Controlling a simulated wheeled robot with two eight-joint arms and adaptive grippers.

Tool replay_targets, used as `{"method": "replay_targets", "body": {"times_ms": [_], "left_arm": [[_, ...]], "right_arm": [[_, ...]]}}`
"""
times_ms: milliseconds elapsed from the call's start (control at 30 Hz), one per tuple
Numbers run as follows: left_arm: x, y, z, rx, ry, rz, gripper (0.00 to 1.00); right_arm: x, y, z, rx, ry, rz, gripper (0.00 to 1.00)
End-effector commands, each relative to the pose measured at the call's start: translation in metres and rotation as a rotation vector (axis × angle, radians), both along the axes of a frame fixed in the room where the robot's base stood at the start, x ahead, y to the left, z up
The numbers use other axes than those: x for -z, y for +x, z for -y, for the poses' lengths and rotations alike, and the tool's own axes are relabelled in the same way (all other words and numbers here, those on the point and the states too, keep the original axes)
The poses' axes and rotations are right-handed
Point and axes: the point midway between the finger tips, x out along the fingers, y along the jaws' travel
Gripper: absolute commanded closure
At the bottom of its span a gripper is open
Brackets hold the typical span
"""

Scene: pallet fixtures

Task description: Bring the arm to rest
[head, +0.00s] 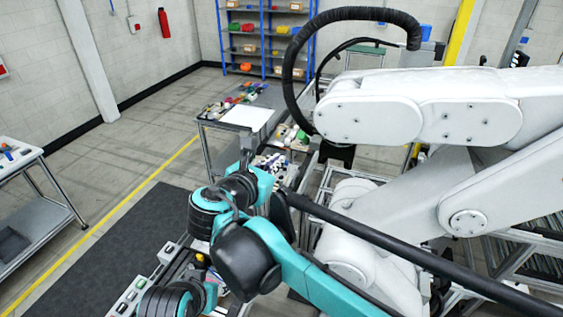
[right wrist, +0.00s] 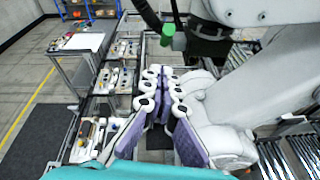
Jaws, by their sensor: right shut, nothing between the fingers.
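My right arm, teal and black, comes in from the bottom of the head view and reaches forward. Its gripper (head: 247,152) is a small grey shape beyond the wrist, partly hidden by the arm. In the right wrist view the right gripper (right wrist: 162,78) shows its white-jointed fingers with purple pads close together at the tips, with nothing held. It is in free air, left of the big white robot arm (head: 430,105). My left gripper is not in view.
The white robot arm with a black hose fills the right side, close to my arm. A table (head: 203,124) with a white sheet and small parts stands ahead. A side bench (head: 30,152) is at left. A dark mat (head: 105,245) lies on open floor. Blue shelves (head: 265,50) stand behind.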

Motion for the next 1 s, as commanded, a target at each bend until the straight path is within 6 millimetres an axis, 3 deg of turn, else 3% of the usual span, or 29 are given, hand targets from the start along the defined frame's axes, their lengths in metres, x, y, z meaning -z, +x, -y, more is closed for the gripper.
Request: {"method": "replay_targets", "body": {"times_ms": [467,567,667,800,900,1000], "left_arm": [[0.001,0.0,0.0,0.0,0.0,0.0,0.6],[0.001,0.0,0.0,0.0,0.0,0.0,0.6],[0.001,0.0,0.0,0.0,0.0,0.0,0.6],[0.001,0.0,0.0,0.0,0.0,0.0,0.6],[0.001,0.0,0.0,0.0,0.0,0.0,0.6],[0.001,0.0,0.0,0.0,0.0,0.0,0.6]], "right_arm": [[0.001,-0.005,0.005,0.013,0.025,-0.003,1.0],[0.016,-0.009,0.034,0.076,0.148,-0.02,1.0],[0.048,-0.023,0.085,0.219,0.411,-0.038,1.0],[0.111,-0.07,0.162,0.557,0.951,-0.019,1.0],[0.15,-0.108,0.192,0.814,1.319,0.039,1.0],[0.177,-0.137,0.207,1.039,1.618,0.111,1.0]]}}
